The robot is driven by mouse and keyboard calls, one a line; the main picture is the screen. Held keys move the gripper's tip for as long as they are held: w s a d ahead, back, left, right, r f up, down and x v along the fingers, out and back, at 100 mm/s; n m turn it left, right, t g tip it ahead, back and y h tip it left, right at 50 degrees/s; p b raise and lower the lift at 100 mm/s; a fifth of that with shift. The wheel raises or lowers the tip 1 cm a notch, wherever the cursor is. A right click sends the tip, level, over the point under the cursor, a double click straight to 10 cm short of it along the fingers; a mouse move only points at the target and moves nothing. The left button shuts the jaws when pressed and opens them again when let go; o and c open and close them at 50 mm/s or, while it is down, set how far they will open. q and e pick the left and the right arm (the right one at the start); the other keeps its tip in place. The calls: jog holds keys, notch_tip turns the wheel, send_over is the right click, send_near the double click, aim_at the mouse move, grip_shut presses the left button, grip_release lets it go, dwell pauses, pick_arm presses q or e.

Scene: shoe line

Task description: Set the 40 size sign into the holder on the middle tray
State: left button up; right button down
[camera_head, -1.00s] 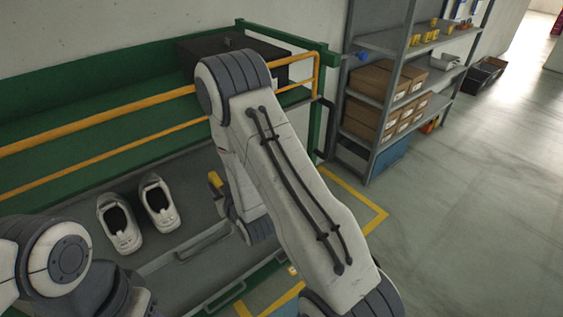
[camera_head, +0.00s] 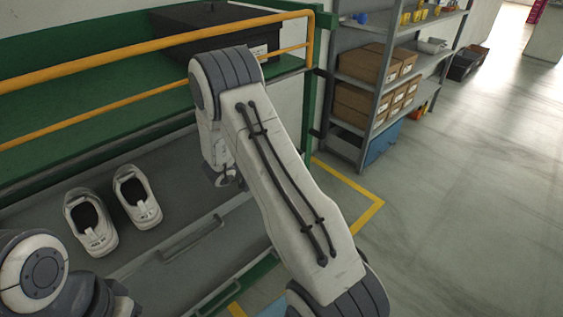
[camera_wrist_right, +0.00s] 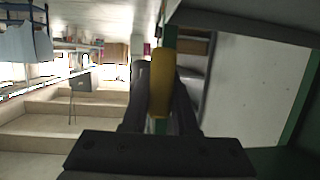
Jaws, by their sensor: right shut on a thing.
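My right gripper (camera_wrist_right: 160,100) is shut on a yellow piece (camera_wrist_right: 159,82), seen nearly edge-on between the dark fingers in the right wrist view. It may be the size sign, but no number can be read. In the head view my right forearm hides this gripper's fingers and the yellow piece. A grey tray surface (camera_head: 150,262) with a pair of white shoes (camera_head: 92,225) lies at lower left, left of my right arm. I cannot make out a sign holder. My left arm shows at the lower left corner, with its fingers out of view.
A yellow rail (camera_head: 120,50) and green frame (camera_head: 312,90) run behind the tray. A black box (camera_head: 205,30) sits behind the rail. A grey shelf rack (camera_head: 350,78) with cardboard boxes (camera_head: 362,105) stands at the back right. The floor (camera_head: 460,200) at right is clear.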

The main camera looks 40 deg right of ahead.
jog(key=shift+s+f+m+g, duration=0.35)
jog(key=shift+f+m+g, duration=0.05)
jog(key=shift+f+g, duration=0.15)
jog(key=shift+f+b, duration=1.4)
jog(key=shift+b, duration=0.35)
jog(key=shift+r+p, duration=0.1)
jog(key=shift+p, duration=0.4)
jog(key=shift+s+a+p, duration=0.1)
jog(key=shift+a+p, duration=0.1)
jog(key=shift+p, duration=0.7)
jog(key=shift+f, duration=0.3)
jog(key=shift+f+b, duration=1.75)
jog(key=shift+b, duration=0.15)
jog(key=shift+f, duration=0.4)
